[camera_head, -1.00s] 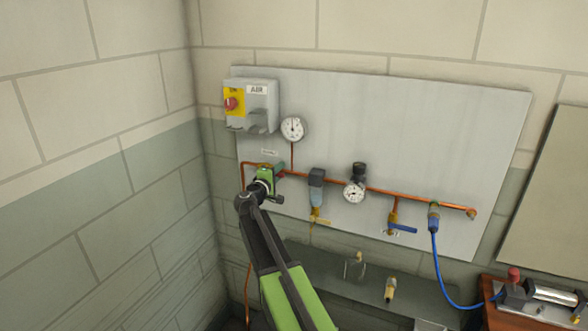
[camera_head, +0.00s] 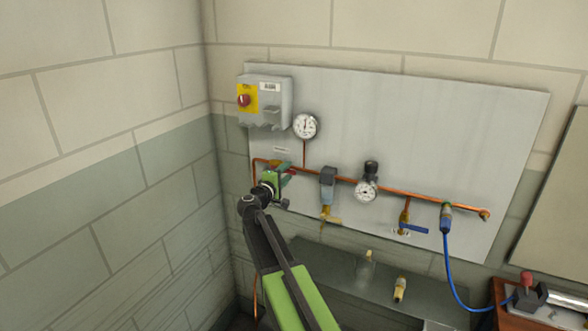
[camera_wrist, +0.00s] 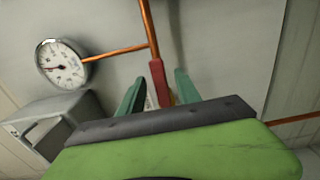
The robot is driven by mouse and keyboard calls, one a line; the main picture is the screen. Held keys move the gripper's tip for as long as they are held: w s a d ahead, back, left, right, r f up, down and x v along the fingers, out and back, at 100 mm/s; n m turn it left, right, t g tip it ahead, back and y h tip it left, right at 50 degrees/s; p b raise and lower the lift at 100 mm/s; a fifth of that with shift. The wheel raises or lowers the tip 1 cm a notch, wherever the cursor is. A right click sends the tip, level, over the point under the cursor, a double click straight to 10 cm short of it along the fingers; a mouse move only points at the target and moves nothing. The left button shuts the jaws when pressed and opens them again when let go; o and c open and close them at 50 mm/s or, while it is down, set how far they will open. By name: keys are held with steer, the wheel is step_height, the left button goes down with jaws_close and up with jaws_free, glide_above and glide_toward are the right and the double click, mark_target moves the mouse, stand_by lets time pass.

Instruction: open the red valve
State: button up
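The red valve handle (camera_wrist: 157,80) shows in the wrist view as a narrow red lever below a copper pipe. It lies between the two green fingers of my gripper (camera_wrist: 158,92), with visible gaps on both sides. My gripper is open. Its lower part hides the handle's lower end. In the head view my gripper (camera_head: 284,182) is at the left end of the copper pipe on the grey panel. It covers most of the valve there, and only a little red shows beside the fingers.
A grey switch box (camera_head: 277,100) with a red knob and a round gauge (camera_head: 305,125) are above. A filter (camera_head: 328,186), a regulator gauge (camera_head: 365,191) and a blue-handled valve (camera_head: 413,229) are to the right. The block wall (camera_head: 150,190) is close on the left.

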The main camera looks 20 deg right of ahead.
steer(key=v, duration=1.3)
steer(key=shift+a, duration=0.1)
steer(key=s+d+f+m+g+y, duration=0.2)
steer(key=s+d+f+m+g, duration=0.15)
steer(key=s+f, duration=0.3)
steer(key=s+d+f+m+g+y, duration=0.25)
steer(key=s+f+g, duration=0.2)
steer(key=f, duration=0.35)
steer(key=s+a+f+m+g+y, duration=0.1)
steer(key=s+a+f+g+y, duration=0.1)
steer(key=s+a+f+y, duration=0.2)
steer(key=s+a+f+m+g+y, duration=0.1)
steer(key=s+a+f+y, duration=0.4)
steer(key=s+a, duration=0.3)
steer(key=a, duration=0.4)
steer(key=shift+s+g, duration=0.25)
steer(key=shift+g, duration=0.15)
